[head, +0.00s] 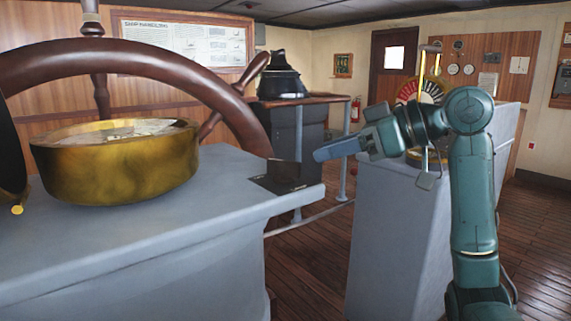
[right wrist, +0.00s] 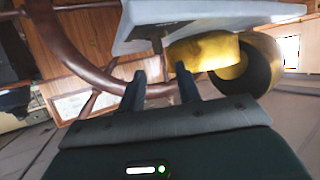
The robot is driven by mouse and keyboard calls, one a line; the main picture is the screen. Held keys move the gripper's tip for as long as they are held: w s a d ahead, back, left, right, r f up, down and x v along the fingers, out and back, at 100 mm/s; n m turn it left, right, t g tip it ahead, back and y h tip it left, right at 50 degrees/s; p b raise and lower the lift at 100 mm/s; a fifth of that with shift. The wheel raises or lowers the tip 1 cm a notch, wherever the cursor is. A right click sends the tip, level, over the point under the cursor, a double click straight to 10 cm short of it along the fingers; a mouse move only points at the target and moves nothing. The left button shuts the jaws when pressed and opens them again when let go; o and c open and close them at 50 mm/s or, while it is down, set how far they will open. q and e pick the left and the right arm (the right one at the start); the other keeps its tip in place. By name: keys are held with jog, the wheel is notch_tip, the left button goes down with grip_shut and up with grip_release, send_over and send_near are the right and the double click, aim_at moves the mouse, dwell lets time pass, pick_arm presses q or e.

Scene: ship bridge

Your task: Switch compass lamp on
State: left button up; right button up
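A round brass compass (head: 115,168) with a pale dial sits on the grey console (head: 170,225) at the left of the head view. It also shows in the right wrist view (right wrist: 205,52). A small dark box on a flat plate (head: 283,176) sits at the console's right corner; I cannot tell whether it is the lamp switch or its position. My right gripper (head: 320,154) points left, just right of and slightly above that box, apart from it. In the right wrist view its two fingers (right wrist: 160,85) are apart with nothing held. My left gripper is not in view.
A large wooden ship's wheel (head: 150,62) stands behind the compass. A dark round piece with a brass knob (head: 17,210) is at the left edge. A grey pedestal (head: 385,215) stands under my right arm. Wooden floor (head: 312,262) shows between console and pedestal.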

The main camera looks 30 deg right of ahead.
aim_at(292, 162)
jog(key=x, duration=0.9)
jog(key=shift+d, duration=0.1)
jog(key=shift+c, duration=0.5)
grip_shut()
